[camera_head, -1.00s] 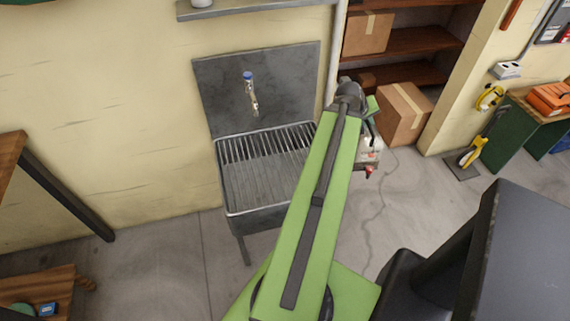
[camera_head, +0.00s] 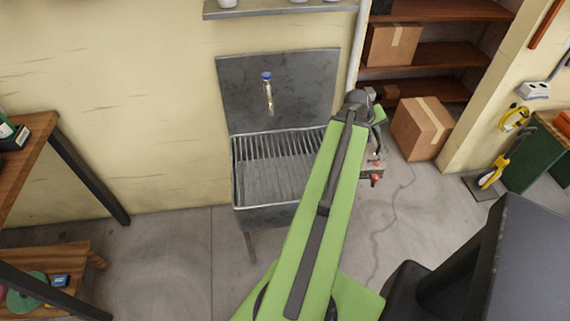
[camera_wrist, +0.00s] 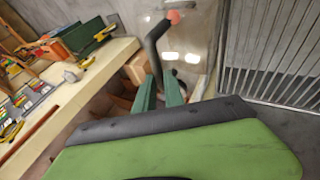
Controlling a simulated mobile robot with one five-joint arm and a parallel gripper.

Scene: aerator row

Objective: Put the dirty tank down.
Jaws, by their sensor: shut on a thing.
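My gripper (camera_wrist: 163,92) is shut, its green fingers at the dark handle of a cloudy, greyish tank (camera_wrist: 196,35). A red-orange knob tops a dark bent bar on the tank. In the head view the tank (camera_head: 371,168) shows only partly, hanging beyond the end of my green arm. It is to the right of the metal sink with a slatted grate (camera_head: 262,170), which also shows at the right of the wrist view (camera_wrist: 275,50). My arm hides part of the grate and the tank. I cannot tell whether the tank touches anything below.
A tap (camera_head: 267,92) is on the panel above the sink. Cardboard boxes (camera_head: 421,127) sit by brown shelves at the back right. A wooden bench (camera_head: 38,130) stands at the left. The concrete floor (camera_head: 170,260) is clear left of the sink.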

